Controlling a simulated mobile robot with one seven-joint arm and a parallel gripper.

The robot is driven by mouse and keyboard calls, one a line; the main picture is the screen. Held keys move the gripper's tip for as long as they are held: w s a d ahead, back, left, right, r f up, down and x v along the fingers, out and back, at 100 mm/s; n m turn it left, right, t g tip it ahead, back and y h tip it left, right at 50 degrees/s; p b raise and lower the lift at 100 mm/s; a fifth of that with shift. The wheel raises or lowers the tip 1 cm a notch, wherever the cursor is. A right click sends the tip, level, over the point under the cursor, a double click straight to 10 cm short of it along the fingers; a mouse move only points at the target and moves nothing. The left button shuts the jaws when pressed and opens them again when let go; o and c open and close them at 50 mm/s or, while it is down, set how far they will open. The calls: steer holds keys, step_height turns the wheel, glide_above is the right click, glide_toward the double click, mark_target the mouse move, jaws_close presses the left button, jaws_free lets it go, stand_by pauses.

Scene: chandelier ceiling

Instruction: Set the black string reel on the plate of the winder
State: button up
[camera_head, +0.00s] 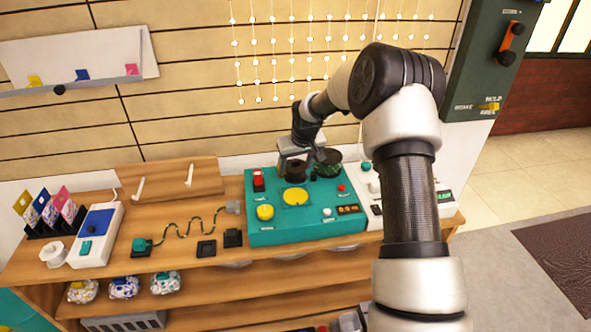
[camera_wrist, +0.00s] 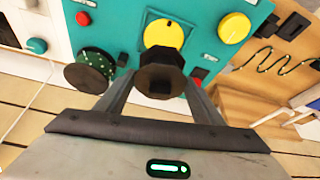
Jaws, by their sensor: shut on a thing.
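My gripper (camera_wrist: 158,98) is shut on a black reel (camera_wrist: 160,76) with a faceted rim and a squarish hole. In the head view the reel (camera_head: 295,173) is at the back of the teal winder (camera_head: 262,232), behind its flat round yellow plate (camera_head: 296,197). In the wrist view the yellow plate (camera_wrist: 164,33) lies just beyond the reel, partly hidden by it. I cannot tell whether the reel touches the winder's top. My gripper (camera_head: 291,155) is partly hidden by my wrist in the head view.
A dark green-speckled round piece (camera_head: 328,165) stands close beside the reel.

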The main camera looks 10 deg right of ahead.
steer(key=shift+f+b, duration=2.15)
steer(key=shift+f, duration=1.5)
steer(key=shift+f+b, duration=0.7)
steer(key=shift+f, duration=0.05)
steer(key=o, duration=1.1)
steer(key=shift+c, duration=1)
steer(key=shift+r, duration=0.1)
steer(key=shift+r+p, duration=2.6)
steer(key=shift+r, duration=1.8)
